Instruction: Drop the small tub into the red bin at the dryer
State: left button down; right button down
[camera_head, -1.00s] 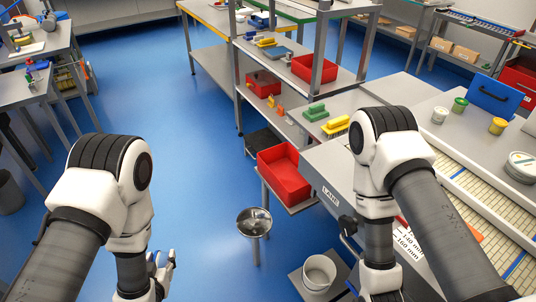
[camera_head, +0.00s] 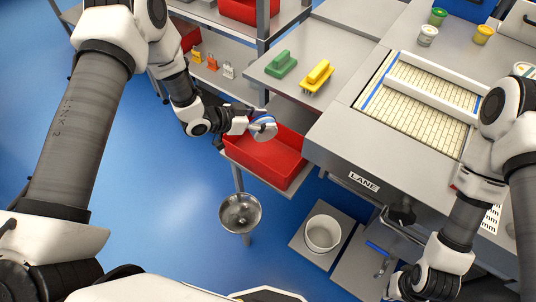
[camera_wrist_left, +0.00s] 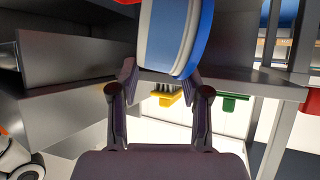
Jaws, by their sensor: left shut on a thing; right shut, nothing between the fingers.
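My left gripper (camera_head: 250,122) is shut on the small tub (camera_head: 265,127), which has a blue band and a pale end. In the head view the tub appears over the back left part of the red bin (camera_head: 252,163), apparently above it. In the left wrist view the tub (camera_wrist_left: 172,35) is between the fingertips (camera_wrist_left: 160,75), large and tilted. The red bin is open-topped and looks empty where visible; its back left corner is hidden by the gripper and tub. My right gripper (camera_head: 402,288) is shut and empty at the bottom right.
The bin sits on a low shelf beside the grey machine marked LANE (camera_head: 364,182). A metal bowl (camera_head: 240,212) on a stand and a white bucket (camera_head: 323,233) are in front. Green (camera_head: 281,64) and yellow (camera_head: 317,77) brushes lie on the surface above.

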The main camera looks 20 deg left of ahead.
aim_at(262, 133)
pick_arm(q)
jog(key=shift+s+d+f+b, duration=0.1)
jog(key=shift+f+b, duration=0.25)
jog(key=shift+b, duration=0.05)
notch_tip(262, 133, down, 5)
jog(key=b, duration=0.3)
jog(key=shift+f+b, duration=0.15)
jog(key=shift+b, duration=0.25)
jog(key=shift+c, duration=2.3)
grip_release()
